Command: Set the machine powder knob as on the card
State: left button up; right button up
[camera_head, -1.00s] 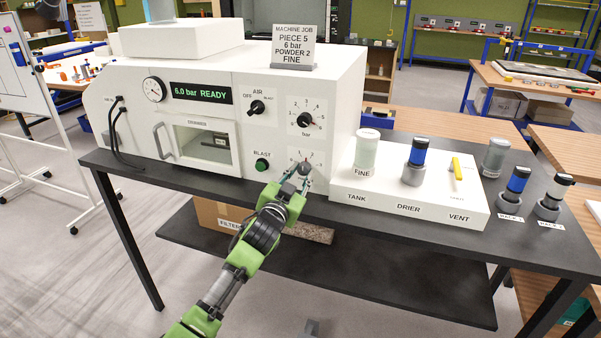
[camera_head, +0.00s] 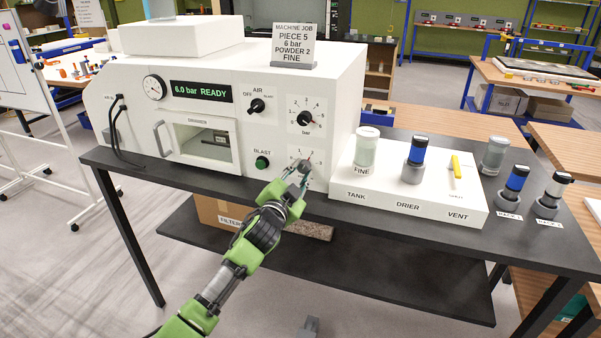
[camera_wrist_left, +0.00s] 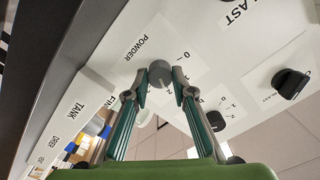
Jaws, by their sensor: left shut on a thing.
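The job card (camera_head: 293,45) stands on top of the white machine (camera_head: 340,95) and reads "PIECE 5, 6 bar, POWDER 2, FINE". The grey powder knob (camera_head: 304,166) is low on the machine's front, below the bar knob (camera_head: 304,119). My left gripper (camera_head: 297,178) is at the powder knob. In the left wrist view, the knob (camera_wrist_left: 160,73) sits between the fingertips of the left gripper (camera_wrist_left: 159,82), which is shut on it. The fingers partly hide the scale, so I cannot tell the exact setting. My right gripper is not in view.
The display (camera_head: 201,94) reads "6.0 bar READY". The air knob (camera_head: 257,106) and green blast button (camera_head: 262,162) are left of the dials. A white station (camera_head: 410,205) with a jar marked FINE (camera_head: 366,150) stands to the right on the dark table.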

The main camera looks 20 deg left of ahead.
pick_arm(q)
jog(key=o, duration=1.1)
jog(key=s, duration=1.2)
jog(key=shift+a, duration=0.2)
